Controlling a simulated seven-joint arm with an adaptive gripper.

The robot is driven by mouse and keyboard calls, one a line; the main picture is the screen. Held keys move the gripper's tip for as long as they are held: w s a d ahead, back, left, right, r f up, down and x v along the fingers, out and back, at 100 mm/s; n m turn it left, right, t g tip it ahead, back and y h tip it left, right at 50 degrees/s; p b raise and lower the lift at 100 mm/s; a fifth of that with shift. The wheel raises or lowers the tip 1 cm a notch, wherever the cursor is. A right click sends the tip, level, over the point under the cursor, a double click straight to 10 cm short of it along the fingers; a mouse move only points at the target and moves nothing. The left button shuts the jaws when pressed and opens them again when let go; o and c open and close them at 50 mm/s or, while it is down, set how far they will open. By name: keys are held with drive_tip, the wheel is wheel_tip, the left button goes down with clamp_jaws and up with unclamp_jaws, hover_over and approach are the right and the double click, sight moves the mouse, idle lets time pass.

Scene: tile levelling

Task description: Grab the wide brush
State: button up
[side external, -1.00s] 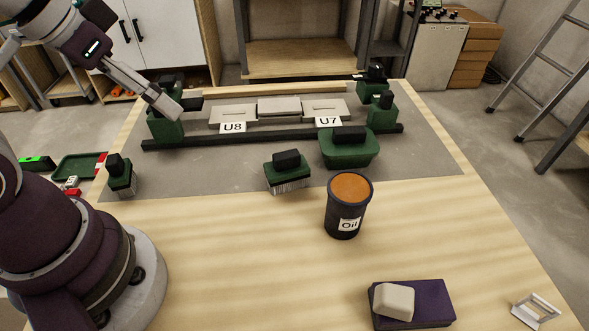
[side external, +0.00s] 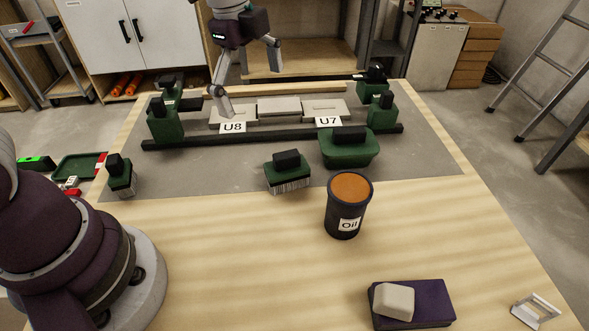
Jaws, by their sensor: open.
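The wide brush (side external: 288,176) has a green body, a black grip on top and pale bristles below. It stands bristles down on the grey mat, near the middle of the table. A narrower brush (side external: 121,178) of the same look stands at the mat's left edge. My gripper (side external: 249,76) is open and empty, with its fingers spread. It is above and behind the wide brush, over the area of the U8 tile (side external: 232,116), and clear of the brush. Whether its left fingertip touches the tile, I cannot tell.
A green tub-like tool (side external: 348,150) stands right of the wide brush, and an Oil can (side external: 345,218) in front. A dark rail (side external: 270,137) and green clamp blocks (side external: 164,124) frame the tiles. A purple block (side external: 430,300) lies at the front right.

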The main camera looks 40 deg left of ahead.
sight(287, 168)
drive_tip(key=w+d+f+m, duration=0.1)
drive_tip(key=f+m, duration=0.1)
drive_tip(key=w+f+m+g, duration=0.1)
drive_tip(key=f+m, duration=0.1)
drive_tip(key=m, duration=0.1)
drive_tip(key=w+d+f+m, duration=0.1)
drive_tip(key=f+m, duration=0.1)
drive_tip(key=f, duration=0.1)
drive_tip(key=shift+w+d+m+g, duration=0.15)
drive_tip(key=shift+d+m+g, duration=0.15)
drive_tip(key=shift+d+g, duration=0.1)
drive_tip(key=f, duration=0.6)
drive_tip(key=a+f, duration=0.1)
drive_tip(key=f, duration=0.2)
drive_tip(key=shift+w+f, duration=0.35)
drive_tip(key=shift+c, duration=0.3)
drive_tip(key=c, duration=1)
drive_tip(key=shift+c, duration=0.2)
drive_tip(key=shift+r, duration=0.1)
